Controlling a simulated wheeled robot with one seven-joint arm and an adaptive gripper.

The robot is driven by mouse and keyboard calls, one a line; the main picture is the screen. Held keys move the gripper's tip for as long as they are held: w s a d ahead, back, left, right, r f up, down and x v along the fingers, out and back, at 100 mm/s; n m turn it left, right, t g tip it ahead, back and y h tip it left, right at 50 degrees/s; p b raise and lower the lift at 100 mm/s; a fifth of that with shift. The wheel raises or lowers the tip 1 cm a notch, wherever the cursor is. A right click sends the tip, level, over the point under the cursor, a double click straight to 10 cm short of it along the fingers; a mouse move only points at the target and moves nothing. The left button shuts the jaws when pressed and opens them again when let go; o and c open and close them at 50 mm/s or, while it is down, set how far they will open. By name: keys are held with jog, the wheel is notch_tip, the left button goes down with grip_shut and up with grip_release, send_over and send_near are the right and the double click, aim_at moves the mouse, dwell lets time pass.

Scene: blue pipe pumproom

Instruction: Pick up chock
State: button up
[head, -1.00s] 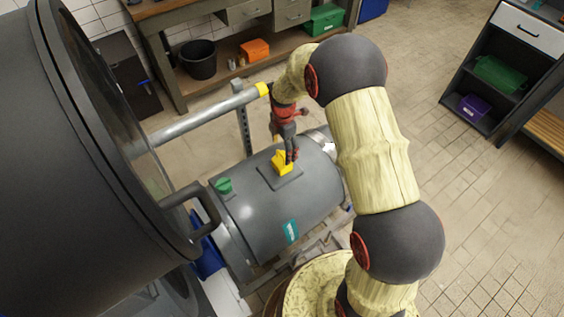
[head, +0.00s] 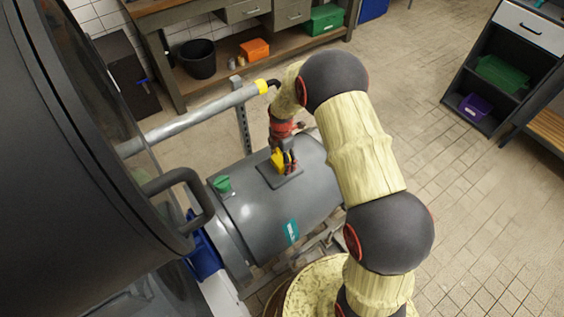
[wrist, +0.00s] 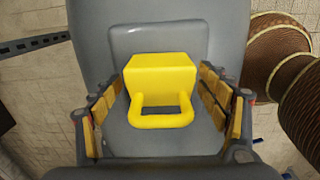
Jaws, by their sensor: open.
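The yellow chock (head: 277,158) sits on a flat grey pad (head: 265,175) on top of the dark grey cylindrical tank (head: 262,217). In the wrist view the chock (wrist: 160,82) has a block body and a loop handle on its near side. My gripper (head: 284,167) is down at the chock in the head view, partly covering it. In the wrist view my gripper (wrist: 163,108) is open, with one padded finger on each side of the chock. Gaps show between the fingers and the chock.
A large dark round vessel with a handle (head: 180,200) is close on the left. A grey pipe (head: 195,118) with a yellow end runs behind the tank.

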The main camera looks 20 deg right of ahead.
jog(key=shift+c, duration=0.9)
jog(key=shift+r, duration=0.1)
jog(key=c, duration=1.4)
